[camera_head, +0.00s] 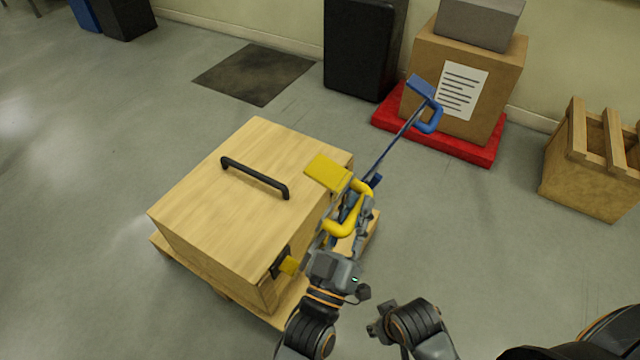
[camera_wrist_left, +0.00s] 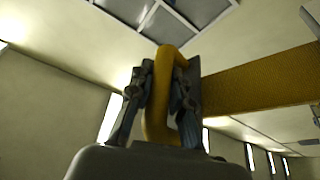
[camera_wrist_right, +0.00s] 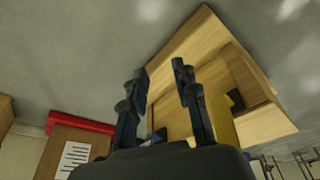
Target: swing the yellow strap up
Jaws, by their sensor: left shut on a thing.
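The yellow strap (camera_head: 326,173) has a flat end above the right edge of the wooden box (camera_head: 215,185) and a curved yellow handle (camera_head: 340,229). A lower yellow piece (camera_head: 289,266) shows at a black bracket on the box's side. My left gripper (camera_head: 348,222) is shut on the yellow handle. In the left wrist view the fingers close on both sides of the handle (camera_wrist_left: 160,110), and the strap (camera_wrist_left: 260,80) runs off right. My right gripper (camera_wrist_right: 158,85) is open and empty in the right wrist view, pointing toward the box, apart from it.
A blue strap (camera_head: 398,135) with a blue handle (camera_head: 431,121) stands slanted behind my left gripper. The box has a black top handle (camera_head: 254,178) and rests on a pallet (camera_head: 180,264). A carton (camera_head: 463,85) sits on a red base (camera_head: 470,143); a wooden crate (camera_head: 580,181) is at right.

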